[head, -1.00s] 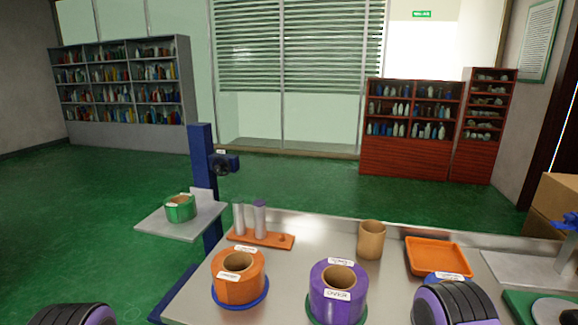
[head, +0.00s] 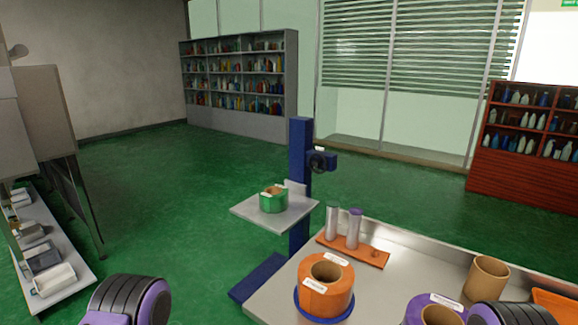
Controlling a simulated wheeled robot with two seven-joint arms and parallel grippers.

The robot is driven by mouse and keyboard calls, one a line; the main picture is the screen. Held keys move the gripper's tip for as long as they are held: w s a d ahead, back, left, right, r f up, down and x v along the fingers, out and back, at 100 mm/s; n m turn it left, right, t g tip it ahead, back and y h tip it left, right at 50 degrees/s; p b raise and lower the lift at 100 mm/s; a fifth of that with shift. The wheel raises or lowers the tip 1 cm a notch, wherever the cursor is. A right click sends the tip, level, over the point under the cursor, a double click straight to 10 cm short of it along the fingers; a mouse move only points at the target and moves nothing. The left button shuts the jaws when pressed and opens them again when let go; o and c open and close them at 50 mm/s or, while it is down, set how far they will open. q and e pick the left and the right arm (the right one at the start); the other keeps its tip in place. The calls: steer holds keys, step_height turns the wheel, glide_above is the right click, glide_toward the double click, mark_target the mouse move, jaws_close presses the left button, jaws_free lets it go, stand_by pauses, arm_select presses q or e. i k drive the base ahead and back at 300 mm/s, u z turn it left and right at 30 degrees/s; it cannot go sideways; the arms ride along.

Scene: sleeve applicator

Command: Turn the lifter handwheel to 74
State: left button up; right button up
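The blue lifter post (head: 300,185) stands beside the left end of the metal table. Its dark handwheel (head: 317,162) sits on a blue bracket near the top of the post; any number on it is too small to read. The lifter's grey platform (head: 262,215) carries a green roll (head: 273,199) with a brown core. Purple and black parts of my arms show at the bottom left and bottom right edges. No fingertips of my left or right gripper are visible, and neither arm touches the lifter.
The metal table (head: 400,258) holds an orange roll (head: 327,288), a purple roll (head: 432,308), a cardboard tube (head: 486,279) and an orange base with two upright cylinders (head: 353,250). A shelf of small items (head: 58,250) stands at far left. Green floor (head: 180,215) is open between it and the lifter.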

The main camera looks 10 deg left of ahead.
mark_target(316, 164)
steer(key=u, duration=1.65)
steer(key=i, duration=2.4)
steer(key=z, duration=3.4)
